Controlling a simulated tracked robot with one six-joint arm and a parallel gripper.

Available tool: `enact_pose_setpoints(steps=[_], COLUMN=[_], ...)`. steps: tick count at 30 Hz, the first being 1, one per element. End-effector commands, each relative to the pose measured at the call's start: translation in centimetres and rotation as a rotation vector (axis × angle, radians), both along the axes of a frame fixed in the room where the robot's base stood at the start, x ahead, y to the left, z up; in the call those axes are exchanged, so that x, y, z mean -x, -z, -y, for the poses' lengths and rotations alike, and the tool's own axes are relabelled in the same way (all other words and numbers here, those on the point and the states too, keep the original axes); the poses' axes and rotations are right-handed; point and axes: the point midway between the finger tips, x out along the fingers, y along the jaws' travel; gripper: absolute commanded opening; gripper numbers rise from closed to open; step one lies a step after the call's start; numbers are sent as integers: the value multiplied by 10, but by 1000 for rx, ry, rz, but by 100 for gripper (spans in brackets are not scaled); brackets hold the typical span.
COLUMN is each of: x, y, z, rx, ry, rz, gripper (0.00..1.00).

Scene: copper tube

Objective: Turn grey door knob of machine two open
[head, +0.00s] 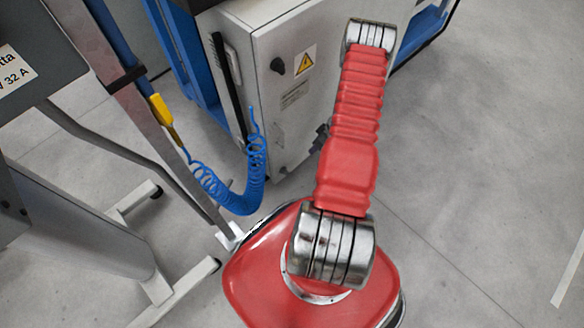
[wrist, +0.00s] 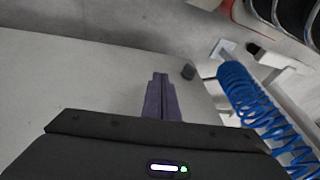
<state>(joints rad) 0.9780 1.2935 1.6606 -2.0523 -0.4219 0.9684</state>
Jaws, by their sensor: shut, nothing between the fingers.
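A dark grey door knob (head: 277,65) sits on the front of a light grey cabinet (head: 262,108), left of a yellow warning sign. In the wrist view a small dark knob (wrist: 188,71) shows just right of my fingertips, near the cabinet's edge; I cannot tell if it is the same knob. My gripper (wrist: 160,80) is shut and empty, its fingers together in front of the pale cabinet face. They look apart from the knob. In the head view my red arm hides most of the gripper, and only a dark part shows beside the cabinet.
A coiled blue hose (head: 240,195) hangs left of my arm in front of the cabinet, and close to the right of my gripper in the wrist view. A grey metal stand (head: 85,225) is at the left. The floor at the right is clear.

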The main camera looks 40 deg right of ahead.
Motion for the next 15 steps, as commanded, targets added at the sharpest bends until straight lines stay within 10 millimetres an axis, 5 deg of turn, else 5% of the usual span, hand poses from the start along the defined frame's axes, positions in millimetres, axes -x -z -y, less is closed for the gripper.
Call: enact_pose_setpoints(steps=[6,15], x=[-6,-6], y=[-11,-12], z=[-24,-25], rx=[-129,-134], ry=[21,37], rz=[6,2], gripper=[0,0])
